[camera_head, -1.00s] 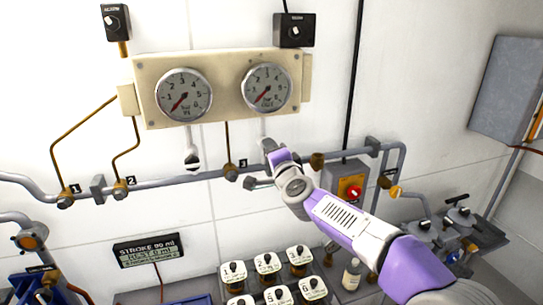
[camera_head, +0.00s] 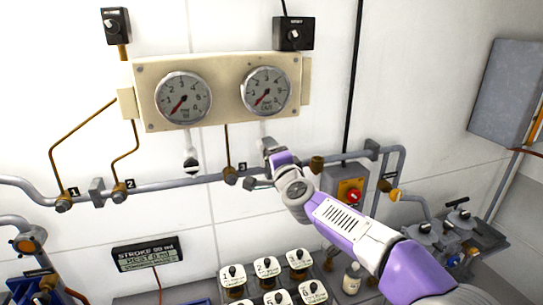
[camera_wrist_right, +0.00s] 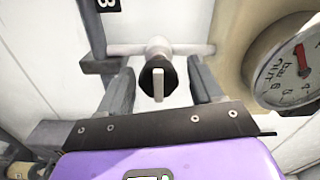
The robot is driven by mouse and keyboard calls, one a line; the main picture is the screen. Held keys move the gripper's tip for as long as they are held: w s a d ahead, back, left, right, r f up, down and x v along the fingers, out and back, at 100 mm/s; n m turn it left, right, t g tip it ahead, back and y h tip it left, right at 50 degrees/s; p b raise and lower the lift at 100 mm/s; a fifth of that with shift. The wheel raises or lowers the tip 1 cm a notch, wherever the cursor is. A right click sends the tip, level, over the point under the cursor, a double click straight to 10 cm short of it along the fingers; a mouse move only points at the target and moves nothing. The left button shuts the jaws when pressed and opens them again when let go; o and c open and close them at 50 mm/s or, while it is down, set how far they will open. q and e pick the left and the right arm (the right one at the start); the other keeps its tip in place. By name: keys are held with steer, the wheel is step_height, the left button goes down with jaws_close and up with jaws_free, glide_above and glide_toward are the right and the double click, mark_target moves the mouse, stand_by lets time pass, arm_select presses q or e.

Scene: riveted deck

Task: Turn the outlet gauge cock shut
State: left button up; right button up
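The outlet gauge (camera_head: 266,90) is the right dial on the cream panel; it also shows at the right of the right wrist view (camera_wrist_right: 293,65). Its cock (camera_wrist_right: 157,76), a black round body with a pale lever, sits on a light pipe below it. The lever points toward my gripper, down in the right wrist view. My right gripper (camera_wrist_right: 160,64) is open, with one finger on each side of the cock and visible gaps. In the head view my right gripper (camera_head: 264,165) hides the cock. My left gripper is not in view.
A similar cock (camera_head: 191,163) hangs below the left gauge (camera_head: 183,97). A grey pipe (camera_head: 170,184) runs along the wall behind my gripper. A red-knobbed box (camera_head: 349,188) is close to my right forearm. Several numbered blocks (camera_head: 266,267) stand below.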

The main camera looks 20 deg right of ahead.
steer(key=s, duration=0.7)
steer(key=shift+s+b, duration=0.3)
steer(key=shift+b, duration=0.15)
steer(key=shift+d, duration=0.1)
